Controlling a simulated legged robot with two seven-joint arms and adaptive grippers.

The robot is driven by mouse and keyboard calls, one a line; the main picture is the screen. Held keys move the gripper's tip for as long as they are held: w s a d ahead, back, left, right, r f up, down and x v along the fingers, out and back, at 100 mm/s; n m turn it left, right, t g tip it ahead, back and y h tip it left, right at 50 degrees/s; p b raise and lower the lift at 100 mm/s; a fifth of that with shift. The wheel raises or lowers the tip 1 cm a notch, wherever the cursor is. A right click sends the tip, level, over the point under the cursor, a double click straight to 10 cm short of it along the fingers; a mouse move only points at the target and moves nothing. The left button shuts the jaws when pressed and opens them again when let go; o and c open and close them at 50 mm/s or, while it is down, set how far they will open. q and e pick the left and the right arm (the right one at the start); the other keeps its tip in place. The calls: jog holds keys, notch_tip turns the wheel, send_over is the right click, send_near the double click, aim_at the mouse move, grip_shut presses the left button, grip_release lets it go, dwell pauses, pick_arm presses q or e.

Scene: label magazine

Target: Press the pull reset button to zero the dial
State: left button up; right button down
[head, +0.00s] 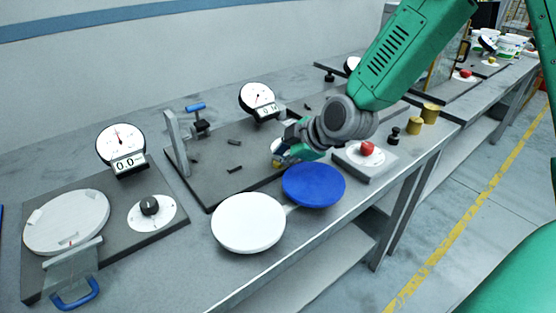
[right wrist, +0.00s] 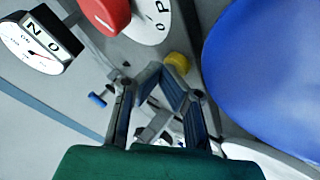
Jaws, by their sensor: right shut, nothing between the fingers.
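The middle station's dial (head: 257,95) has a white face with a pointer and a small digital display. It also shows tilted in the right wrist view (right wrist: 33,43), its pointer red. A small yellow knob (head: 276,163) sits at the front edge of the middle dark plate, and also shows in the right wrist view (right wrist: 177,62). I cannot read a label that names it as the pull reset button. My right gripper (head: 287,154) is shut and empty, low beside the yellow knob and partly hiding it. In the wrist view its fingertips (right wrist: 165,82) are close to the knob; contact is unclear.
A blue disc (head: 313,185) and a white disc (head: 248,222) stand at the bench's front edge. A red button (head: 367,148) on a grey box is right of the gripper. Brass weights (head: 430,113) stand farther right. A left station has a dial (head: 120,141) and black knob (head: 149,205).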

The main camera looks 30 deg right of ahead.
jog(key=shift+a+r+p, duration=0.2)
jog(key=shift+r+p, duration=0.7)
jog(key=shift+r, duration=0.05)
notch_tip(320, 180, up, 5)
jog(key=p, duration=0.4)
jog(key=shift+p, duration=0.3)
